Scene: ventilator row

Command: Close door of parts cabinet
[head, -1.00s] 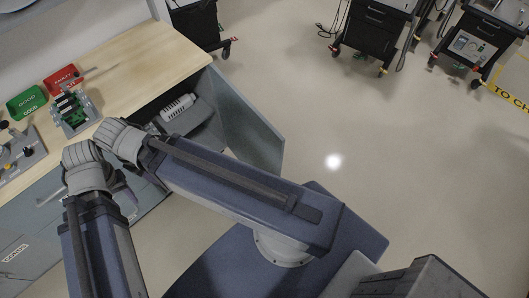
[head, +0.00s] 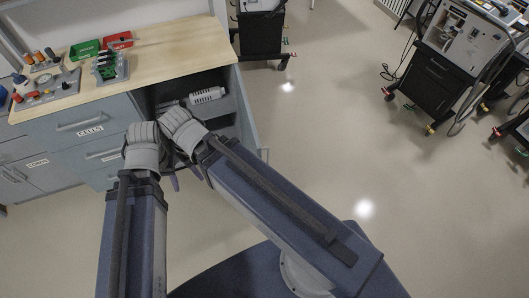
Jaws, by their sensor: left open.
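The parts cabinet (head: 224,108) is the open bay at the right end of the grey bench, with a dark interior. Its door (head: 250,120) stands open at the right side, swung outward and seen nearly edge-on. My left gripper (head: 174,183) is in front of the cabinet, mostly hidden behind my wrists; a bit of its purple fingers shows. It is open, and I see no contact with the door. My right wrist crosses in front of the cabinet opening, and its gripper is hidden.
A pale ribbed part (head: 207,96) lies on a shelf inside the cabinet. The wooden benchtop (head: 180,50) holds a green tray (head: 84,49), a red tray (head: 118,39) and a fixture (head: 109,68). A black cart (head: 262,35) stands behind the bench. Floor right of the door is clear.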

